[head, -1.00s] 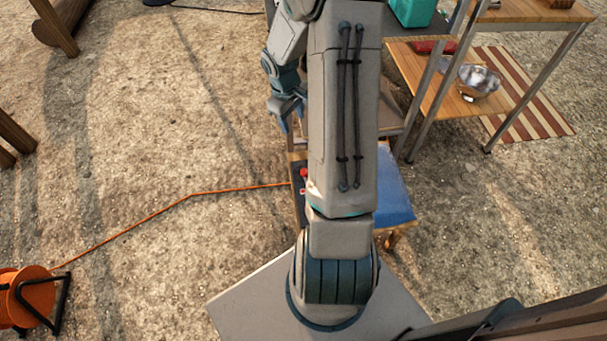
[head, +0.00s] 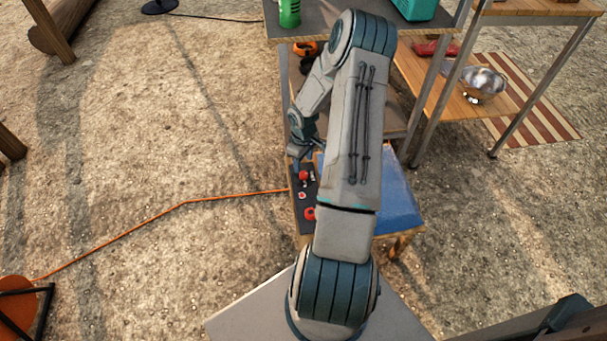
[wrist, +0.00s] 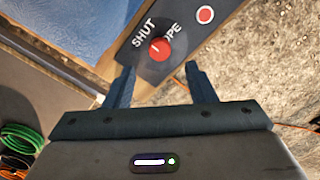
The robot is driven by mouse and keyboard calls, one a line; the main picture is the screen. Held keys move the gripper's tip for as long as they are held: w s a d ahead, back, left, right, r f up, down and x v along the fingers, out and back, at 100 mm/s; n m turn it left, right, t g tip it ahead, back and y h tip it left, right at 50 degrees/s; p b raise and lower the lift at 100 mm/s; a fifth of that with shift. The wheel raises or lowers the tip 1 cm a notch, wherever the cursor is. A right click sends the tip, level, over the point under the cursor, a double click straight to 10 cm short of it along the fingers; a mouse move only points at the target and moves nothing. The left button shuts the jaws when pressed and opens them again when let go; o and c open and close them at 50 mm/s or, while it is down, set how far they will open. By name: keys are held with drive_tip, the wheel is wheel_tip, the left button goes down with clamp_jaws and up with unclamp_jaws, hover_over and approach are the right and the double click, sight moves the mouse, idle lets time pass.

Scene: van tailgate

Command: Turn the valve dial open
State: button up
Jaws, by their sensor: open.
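The valve dial is a round red knob (wrist: 160,50) with a white pointer mark. It sits on a dark panel (wrist: 185,48) between the white words SHUT and OPEN, the last partly cut off. The pointer mark leans toward the SHUT side. My gripper (wrist: 159,72) is open and empty, its two fingers on either side of the dial's line and apart from it. In the head view, my gripper (head: 303,156) hangs just above the panel's far end, close to a red knob (head: 303,175).
A red button in a white ring (wrist: 205,14) is beside the dial. Another red knob (head: 309,213) sits at the panel's near end. A blue surface (head: 397,205) lies right of the panel. An orange cord (head: 185,202) runs left. Shelves (head: 425,85) stand behind and right.

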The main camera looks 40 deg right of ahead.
sight(304, 174)
wheel_tip(304, 174, down, 6)
drive_tip(key=shift+f+b, duration=0.25)
drive_tip(key=shift+b, duration=0.55)
drive_tip(key=c, duration=1)
